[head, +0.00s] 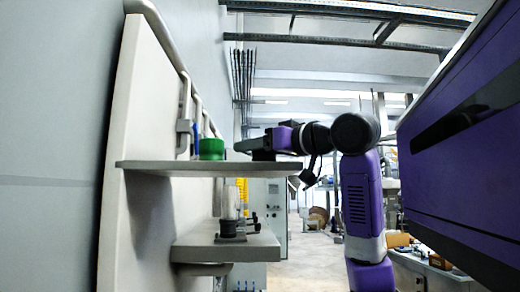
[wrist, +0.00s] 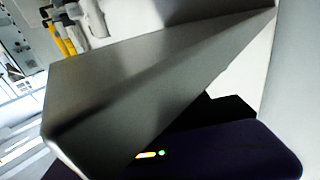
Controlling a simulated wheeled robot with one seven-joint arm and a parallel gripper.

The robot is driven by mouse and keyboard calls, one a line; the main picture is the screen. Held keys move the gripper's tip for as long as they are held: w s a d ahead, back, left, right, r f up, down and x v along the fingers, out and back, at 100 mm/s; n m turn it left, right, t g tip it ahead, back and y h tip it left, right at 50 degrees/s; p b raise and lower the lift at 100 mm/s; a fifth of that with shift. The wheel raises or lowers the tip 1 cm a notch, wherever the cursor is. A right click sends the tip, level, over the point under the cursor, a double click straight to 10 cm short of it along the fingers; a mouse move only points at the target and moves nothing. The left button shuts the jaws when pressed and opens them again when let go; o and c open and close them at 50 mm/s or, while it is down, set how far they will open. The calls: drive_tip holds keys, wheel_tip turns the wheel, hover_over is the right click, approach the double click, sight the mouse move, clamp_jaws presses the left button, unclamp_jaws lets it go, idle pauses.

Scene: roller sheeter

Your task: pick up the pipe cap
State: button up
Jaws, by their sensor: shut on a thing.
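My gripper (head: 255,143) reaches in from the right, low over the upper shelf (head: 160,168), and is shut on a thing. A dark, low shape (head: 263,155) shows under its grey fingers, at shelf level; I take it for the pipe cap, but it is too small to be sure.
A green cylinder (head: 211,149) stands on the upper shelf, left of my gripper and apart from it. A lower shelf (head: 225,247) holds a dark fitting (head: 228,229) and small parts. A large purple body (head: 465,150) fills the right. The aisle behind looks open.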

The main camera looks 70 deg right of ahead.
drive_tip(key=shift+r, duration=0.1)
wheel_tip(320, 180, up, 10)
drive_tip(key=b, duration=0.1)
drive_tip(key=shift+b, duration=0.4)
idle(0.4)
